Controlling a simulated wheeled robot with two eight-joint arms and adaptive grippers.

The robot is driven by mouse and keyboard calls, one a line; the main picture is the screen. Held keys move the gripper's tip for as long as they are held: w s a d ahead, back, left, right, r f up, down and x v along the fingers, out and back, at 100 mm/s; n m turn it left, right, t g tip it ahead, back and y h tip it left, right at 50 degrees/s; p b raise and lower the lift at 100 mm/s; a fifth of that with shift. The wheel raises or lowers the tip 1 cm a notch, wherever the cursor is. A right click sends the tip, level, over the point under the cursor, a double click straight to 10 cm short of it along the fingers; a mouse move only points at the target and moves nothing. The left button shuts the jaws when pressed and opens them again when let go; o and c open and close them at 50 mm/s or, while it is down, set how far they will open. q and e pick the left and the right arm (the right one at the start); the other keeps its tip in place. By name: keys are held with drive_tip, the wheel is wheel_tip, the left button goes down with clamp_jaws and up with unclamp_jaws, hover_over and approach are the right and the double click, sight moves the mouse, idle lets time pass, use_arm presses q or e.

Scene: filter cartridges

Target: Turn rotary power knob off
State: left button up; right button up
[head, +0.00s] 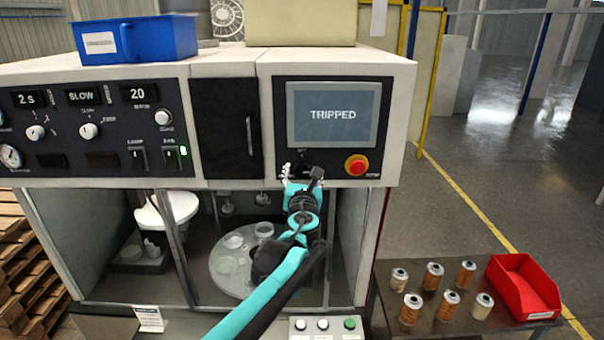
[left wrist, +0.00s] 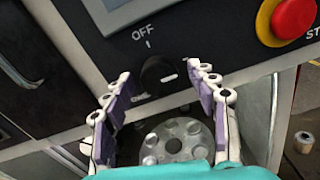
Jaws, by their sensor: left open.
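The black rotary knob (left wrist: 156,75) is on the dark panel, under the printed word OFF and a short white tick. A white mark shows on the right part of its face, away from the tick. My left gripper (left wrist: 159,72) is open, its purple-padded fingers to either side of the knob. I cannot tell whether they touch it. In the head view my left gripper (head: 302,176) is below the screen (head: 332,114), which reads TRIPPED, and mostly hides the knob. My right gripper is not in view.
A red stop button (head: 356,165) on a yellow base is just right of the knob. A round plate (head: 222,272) sits in the open bay below. Several filter cartridges (head: 433,277) and a red bin (head: 524,288) are on a side table at right.

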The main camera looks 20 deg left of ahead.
use_arm(q)
drive_tip(key=c, duration=1.2)
drive_tip(key=shift+o, duration=0.2)
drive_tip(key=shift+n, duration=0.4)
drive_tip(key=n+b, duration=0.1)
drive_tip(key=n, duration=0.2)
drive_tip(key=shift+n, duration=0.3)
drive_tip(key=n, duration=0.4)
drive_tip(key=shift+n+b, duration=0.3)
drive_tip(key=shift+b, duration=0.05)
drive_tip(key=n, duration=0.4)
drive_tip(key=shift+n, duration=0.3)
drive_tip(key=shift+n+b, duration=0.45)
drive_tip(key=shift+n, duration=1.65)
